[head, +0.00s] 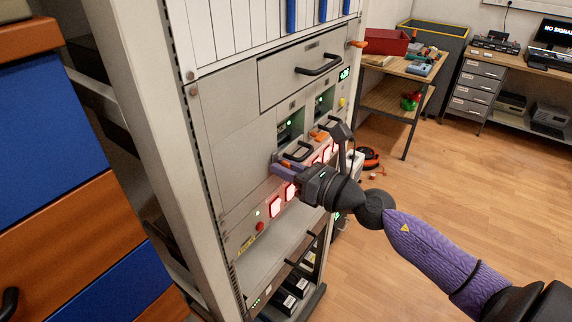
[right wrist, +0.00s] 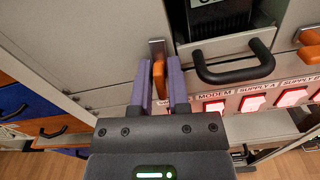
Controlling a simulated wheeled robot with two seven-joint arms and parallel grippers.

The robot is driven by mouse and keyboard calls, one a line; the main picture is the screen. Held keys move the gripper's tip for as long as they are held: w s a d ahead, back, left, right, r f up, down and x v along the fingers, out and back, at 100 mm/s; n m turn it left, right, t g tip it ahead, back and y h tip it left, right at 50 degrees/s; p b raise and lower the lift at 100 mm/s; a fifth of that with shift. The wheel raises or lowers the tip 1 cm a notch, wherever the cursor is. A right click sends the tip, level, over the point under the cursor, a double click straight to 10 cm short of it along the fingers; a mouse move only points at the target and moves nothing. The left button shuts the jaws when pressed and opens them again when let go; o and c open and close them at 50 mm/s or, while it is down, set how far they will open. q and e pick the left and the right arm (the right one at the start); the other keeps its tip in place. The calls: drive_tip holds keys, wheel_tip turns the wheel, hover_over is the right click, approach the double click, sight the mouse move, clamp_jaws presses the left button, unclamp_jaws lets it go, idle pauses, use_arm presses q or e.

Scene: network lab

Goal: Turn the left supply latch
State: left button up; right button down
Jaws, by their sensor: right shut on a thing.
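The left supply latch is a small orange lever on a metal plate (right wrist: 158,76). It sits at the lower left of a supply unit with a black handle (right wrist: 234,64), on the grey rack front. My right gripper (head: 281,168) reaches in from the right in the head view. In the right wrist view its two purple fingers (right wrist: 159,84) are shut on the lever, one on each side. The lever points roughly along the fingers there. In the head view the fingers and wrist mostly hide the latch. My left gripper is in neither view.
A second orange latch (right wrist: 309,46) sits to the right by the neighbouring supply. Lit red-white switches (head: 275,207) run below the supplies. A drawer with a black handle (head: 318,66) is above. A workbench (head: 400,65) stands behind right; the floor between is open.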

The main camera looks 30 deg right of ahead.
drive_tip(key=m+p, duration=0.1)
drive_tip(key=m, duration=0.1)
drive_tip(key=shift+r+m, duration=0.15)
drive_tip(key=shift+m, duration=0.25)
drive_tip(key=m+p, duration=0.1)
drive_tip(key=m, duration=0.1)
drive_tip(key=shift+d+m+p, duration=0.1)
drive_tip(key=shift+m+p, duration=0.25)
drive_tip(key=shift+m, duration=0.05)
drive_tip(key=m+p, duration=0.3)
drive_tip(key=m, duration=0.4)
drive_tip(key=m+p, duration=0.2)
drive_tip(key=m, duration=0.1)
drive_tip(key=shift+f+m, duration=0.25)
drive_tip(key=shift+m, duration=0.05)
drive_tip(key=c, duration=0.7)
unclamp_jaws()
drive_tip(key=shift+d, duration=0.1)
